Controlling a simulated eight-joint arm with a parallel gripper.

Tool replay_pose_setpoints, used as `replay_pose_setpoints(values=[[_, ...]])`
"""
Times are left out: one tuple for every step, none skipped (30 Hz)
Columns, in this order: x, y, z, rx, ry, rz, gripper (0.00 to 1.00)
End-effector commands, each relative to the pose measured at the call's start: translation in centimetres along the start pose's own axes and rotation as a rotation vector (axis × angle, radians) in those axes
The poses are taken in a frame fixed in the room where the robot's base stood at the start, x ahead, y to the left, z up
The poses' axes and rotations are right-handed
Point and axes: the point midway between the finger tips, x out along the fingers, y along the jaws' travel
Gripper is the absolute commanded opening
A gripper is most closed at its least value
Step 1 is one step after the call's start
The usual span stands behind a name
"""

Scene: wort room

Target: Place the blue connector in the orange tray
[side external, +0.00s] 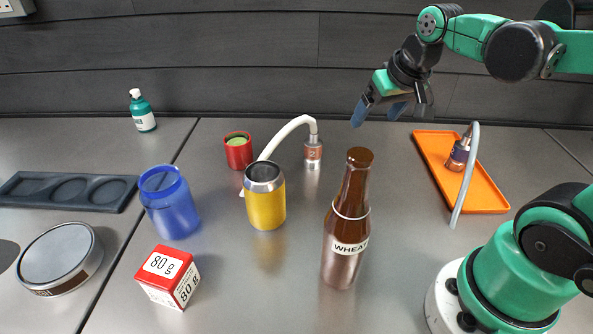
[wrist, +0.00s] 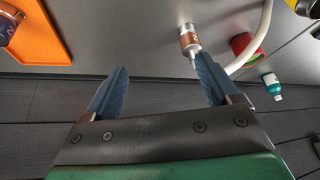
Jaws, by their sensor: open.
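The blue connector (side external: 458,156), dark blue with a copper-coloured band, stands slightly tilted in the orange tray (side external: 488,196) at the right. Its grey hose arches from its top and runs down over the tray's near left edge. In the wrist view the blue connector (wrist: 7,27) is cut off at the left edge, with the orange tray (wrist: 45,40) around it. My gripper (side external: 379,111) is open and empty, raised above the back of the table, left of the tray and apart from the connector. Its spread fingers also show in the wrist view (wrist: 163,65).
A silver and copper connector (side external: 313,152) with a white hose stands at the back middle, near a red can (side external: 238,151). A brown bottle (side external: 346,225), yellow can (side external: 266,200), blue jar (side external: 170,205) and red box (side external: 168,277) stand farther forward. A dark wall (side external: 250,60) closes the back.

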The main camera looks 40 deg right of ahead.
Motion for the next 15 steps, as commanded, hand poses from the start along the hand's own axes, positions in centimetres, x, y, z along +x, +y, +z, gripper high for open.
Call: replay_pose_setpoints(values=[[0.0, -2.3, 1.2, -0.096, 0.042, -0.042, 0.81], [0.0, -3.4, 1.7, -0.143, 0.066, -0.064, 0.81], [-0.1, -4.6, 2.4, -0.196, 0.095, -0.090, 0.81], [-0.1, -5.3, 2.8, -0.230, 0.113, -0.107, 0.81], [-0.1, -5.9, 3.2, -0.259, 0.130, -0.122, 0.81], [-0.1, -6.5, 3.6, -0.288, 0.146, -0.138, 0.81], [-0.1, -6.9, 3.8, -0.303, 0.156, -0.147, 0.81], [-0.1, -7.1, 4.0, -0.316, 0.163, -0.153, 0.81], [-0.1, -7.3, 4.2, -0.326, 0.169, -0.159, 0.81], [-0.1, -7.4, 4.2, -0.330, 0.172, -0.161, 0.81], [-0.1, -7.5, 4.2, -0.332, 0.174, -0.162, 0.81], [-0.1, -7.5, 4.2, -0.332, 0.174, -0.162, 0.81], [-0.1, -7.4, 4.2, -0.331, 0.174, -0.162, 0.81], [-0.1, -7.4, 4.2, -0.330, 0.173, -0.161, 0.81], [-0.1, -7.4, 4.2, -0.330, 0.173, -0.161, 0.81]])
